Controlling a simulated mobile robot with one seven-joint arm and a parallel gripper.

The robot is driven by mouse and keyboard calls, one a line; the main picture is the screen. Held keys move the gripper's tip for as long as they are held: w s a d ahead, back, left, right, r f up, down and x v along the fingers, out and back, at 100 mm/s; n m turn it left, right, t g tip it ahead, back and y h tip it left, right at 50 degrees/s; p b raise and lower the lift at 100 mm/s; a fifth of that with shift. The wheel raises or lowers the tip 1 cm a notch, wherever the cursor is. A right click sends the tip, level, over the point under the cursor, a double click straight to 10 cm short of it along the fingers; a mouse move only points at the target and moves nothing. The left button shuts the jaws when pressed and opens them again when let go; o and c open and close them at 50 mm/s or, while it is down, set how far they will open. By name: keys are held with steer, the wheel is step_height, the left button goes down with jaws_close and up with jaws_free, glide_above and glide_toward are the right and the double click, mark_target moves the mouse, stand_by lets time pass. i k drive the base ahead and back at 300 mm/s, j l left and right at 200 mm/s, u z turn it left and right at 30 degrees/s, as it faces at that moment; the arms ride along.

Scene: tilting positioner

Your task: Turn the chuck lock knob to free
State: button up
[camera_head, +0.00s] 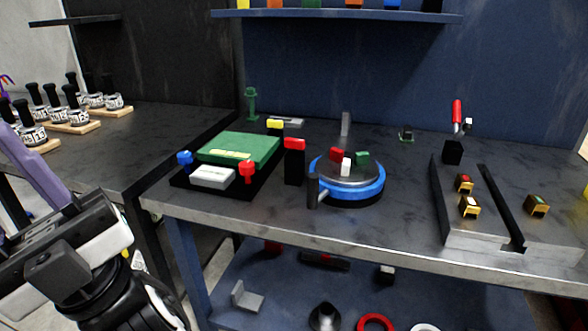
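A round turntable (370,193) with a blue rim and grey top stands near the front edge of the bench. Small red (337,154), white (346,167) and green (361,158) blocks sit on its top. A black upright handle (313,190) stands at its front left. A black post with a red top (294,144) stands to its left. I cannot tell which part is the chuck lock knob. What looks like my gripper (65,255) is at the lower left, well away from the turntable. Its fingertips are not clear, and I see nothing held.
A green-topped fixture (240,148) with blue and red knobs is left of the turntable. A grey rail fixture (470,238) with several small parts is on the right. A shelf (335,14) hangs above. A lower shelf holds loose parts.

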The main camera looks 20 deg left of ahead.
mark_target(294, 145)
steer(key=i+l, duration=0.1)
steer(key=i, duration=0.5)
steer(key=u, duration=1.65)
